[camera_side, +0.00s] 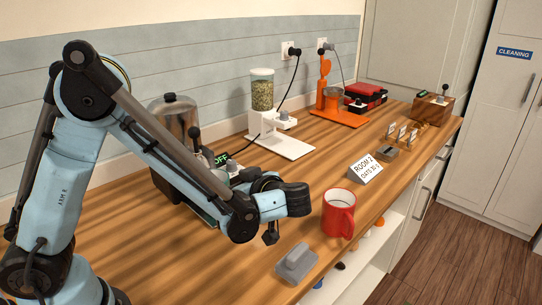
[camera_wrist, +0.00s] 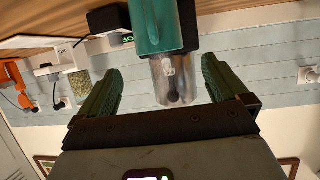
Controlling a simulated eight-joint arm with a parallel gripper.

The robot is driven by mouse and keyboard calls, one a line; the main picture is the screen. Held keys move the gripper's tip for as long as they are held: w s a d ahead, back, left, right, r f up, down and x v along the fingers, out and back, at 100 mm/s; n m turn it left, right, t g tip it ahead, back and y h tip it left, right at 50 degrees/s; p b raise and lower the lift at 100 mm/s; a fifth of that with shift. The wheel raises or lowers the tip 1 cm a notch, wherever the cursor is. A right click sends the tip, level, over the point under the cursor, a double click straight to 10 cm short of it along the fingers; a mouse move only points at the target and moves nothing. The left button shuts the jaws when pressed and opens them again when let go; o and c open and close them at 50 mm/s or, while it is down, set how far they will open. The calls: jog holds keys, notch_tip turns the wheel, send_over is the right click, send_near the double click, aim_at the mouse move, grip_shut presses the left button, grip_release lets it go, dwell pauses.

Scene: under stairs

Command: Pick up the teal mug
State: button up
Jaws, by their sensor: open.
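The teal mug (camera_wrist: 158,30) shows in the wrist view, which is upside down, at the top centre and cut off by the frame edge. It is beyond my fingertips, not visibly touched by them. My gripper (camera_wrist: 162,66) is open, with one green finger at each side and nothing held between them. My gripper's fingers are not clear there either.
A red mug (camera_side: 338,213) and a grey lidded block (camera_side: 296,263) stand near the counter's front edge. A metal urn (camera_side: 174,118) stands near the wall; a white dispenser (camera_side: 281,143) and orange machine (camera_side: 335,105) are farther back. A room sign (camera_side: 366,169) stands behind the red mug.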

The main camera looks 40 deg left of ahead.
jog(key=x, duration=0.9)
jog(key=shift+w+r, duration=0.1)
jog(key=shift+r, duration=0.1)
jog(key=c, duration=1.9)
jog(key=shift+o, duration=0.2)
jog(key=shift+r, duration=0.25)
jog(key=d, duration=0.8)
notch_tip(320, 180, up, 14)
jog(key=shift+s+r, duration=0.2)
jog(key=shift+s, duration=0.1)
jog(key=shift+r, duration=0.1)
